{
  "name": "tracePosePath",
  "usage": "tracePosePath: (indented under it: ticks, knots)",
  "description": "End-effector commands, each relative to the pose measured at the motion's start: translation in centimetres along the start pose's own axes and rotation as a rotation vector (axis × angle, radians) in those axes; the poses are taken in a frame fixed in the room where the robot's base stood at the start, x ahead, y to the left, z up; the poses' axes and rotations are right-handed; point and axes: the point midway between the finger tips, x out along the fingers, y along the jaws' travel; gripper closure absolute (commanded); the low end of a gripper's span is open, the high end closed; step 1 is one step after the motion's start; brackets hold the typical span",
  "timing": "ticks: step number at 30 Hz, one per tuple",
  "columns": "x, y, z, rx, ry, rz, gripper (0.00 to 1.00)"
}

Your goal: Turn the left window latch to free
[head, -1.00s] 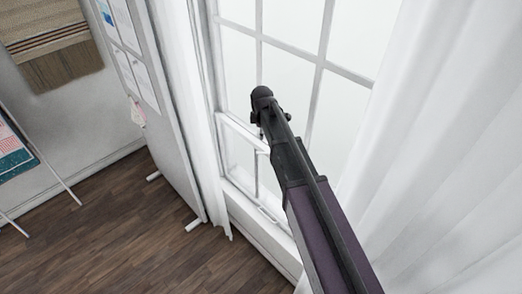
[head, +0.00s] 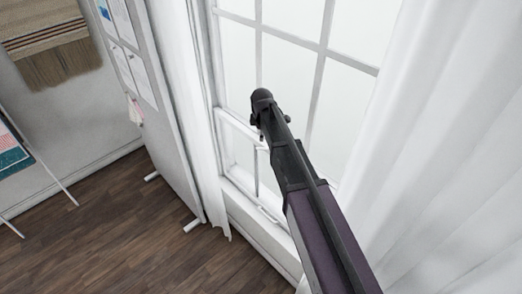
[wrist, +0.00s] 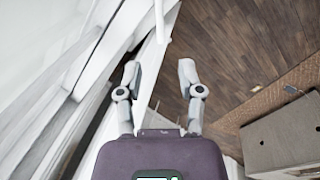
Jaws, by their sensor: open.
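The white sash window (head: 290,75) stands in front of my arm in the head view. My gripper is at the height of its middle rail (head: 238,126), and my arm hides most of the gripper there. A small white piece (head: 262,148) shows just under the arm by that rail; I cannot tell if it is the left latch. In the wrist view my gripper (wrist: 159,72) is open, with nothing between its fingertips. A thin white bar (wrist: 160,22) lies beyond the gap, close to the white window frame (wrist: 90,50). The latch's position cannot be made out.
A white curtain (head: 445,150) hangs close on the right of my arm, and a narrower curtain (head: 196,110) hangs left of the window. A pale board (head: 150,95) stands left of that. The wooden floor (head: 120,230) is open at lower left. A grey box-like piece (wrist: 285,140) shows in the wrist view.

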Motion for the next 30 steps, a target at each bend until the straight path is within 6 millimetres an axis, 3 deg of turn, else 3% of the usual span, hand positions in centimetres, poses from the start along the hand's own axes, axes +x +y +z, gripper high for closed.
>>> tracePosePath:
  ticks: [30]
  knots:
    - [8.0, -0.1, -0.1, -0.001, 0.000, 0.000, 0.51]
